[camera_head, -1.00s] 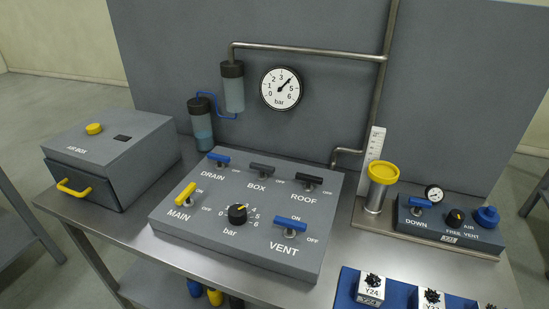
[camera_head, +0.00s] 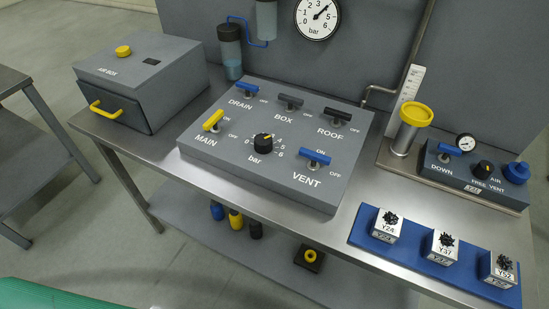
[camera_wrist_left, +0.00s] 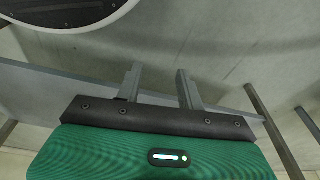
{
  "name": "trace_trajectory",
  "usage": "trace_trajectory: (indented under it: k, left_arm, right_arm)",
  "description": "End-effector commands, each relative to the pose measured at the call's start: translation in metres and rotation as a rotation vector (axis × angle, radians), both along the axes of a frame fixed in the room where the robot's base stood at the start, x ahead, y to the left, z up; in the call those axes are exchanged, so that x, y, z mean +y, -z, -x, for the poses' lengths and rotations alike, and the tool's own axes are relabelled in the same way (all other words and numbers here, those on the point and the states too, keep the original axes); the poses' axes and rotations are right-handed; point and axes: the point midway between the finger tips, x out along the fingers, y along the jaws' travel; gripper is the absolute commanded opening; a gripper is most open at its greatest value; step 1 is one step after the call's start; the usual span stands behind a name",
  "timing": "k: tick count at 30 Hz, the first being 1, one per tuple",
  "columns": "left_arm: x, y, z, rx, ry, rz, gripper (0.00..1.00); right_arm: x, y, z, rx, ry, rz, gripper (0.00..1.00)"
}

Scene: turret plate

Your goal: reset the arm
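My left gripper (camera_wrist_left: 158,85) shows in the left wrist view with its two grey fingers apart and nothing between them. It points out over bare floor and a table edge. No gripper shows in the head view. A green surface (camera_head: 50,294) at the lower left corner of the head view has the same colour as my left gripper's body. My right gripper is out of view.
A steel table (camera_head: 230,205) carries the air box (camera_head: 150,75), the valve panel (camera_head: 265,175), a yellow-topped cylinder (camera_head: 410,125) and a small control unit (camera_head: 475,172). A blue tray (camera_head: 365,239) holds marked blocks at the front right. Bottles stand on the lower shelf (camera_head: 190,220).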

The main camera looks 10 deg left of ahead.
Motion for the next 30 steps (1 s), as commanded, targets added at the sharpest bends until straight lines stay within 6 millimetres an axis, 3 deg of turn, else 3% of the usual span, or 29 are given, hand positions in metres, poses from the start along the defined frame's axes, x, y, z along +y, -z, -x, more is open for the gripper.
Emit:
trace_trajectory:
  k: [1, 6, 12, 19, 30]
  left_arm:
    - [0.002, 0.022, 0.014, 0.016, 0.002, -0.002, 0.38]
    - [0.01, 0.079, 0.063, 0.045, 0.009, -0.006, 0.38]
    - [0.022, 0.125, 0.124, 0.074, 0.015, -0.011, 0.38]
    - [0.03, 0.143, 0.163, 0.087, 0.021, -0.014, 0.38]
    - [0.031, 0.145, 0.166, 0.089, 0.021, -0.014, 0.38]
  right_arm:
    - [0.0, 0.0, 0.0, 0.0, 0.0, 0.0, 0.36]
    - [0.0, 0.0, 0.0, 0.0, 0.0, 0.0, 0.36]
    - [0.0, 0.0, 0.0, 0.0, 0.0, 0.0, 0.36]
    - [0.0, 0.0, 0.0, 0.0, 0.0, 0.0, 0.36]
    - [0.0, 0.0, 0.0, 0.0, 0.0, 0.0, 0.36]
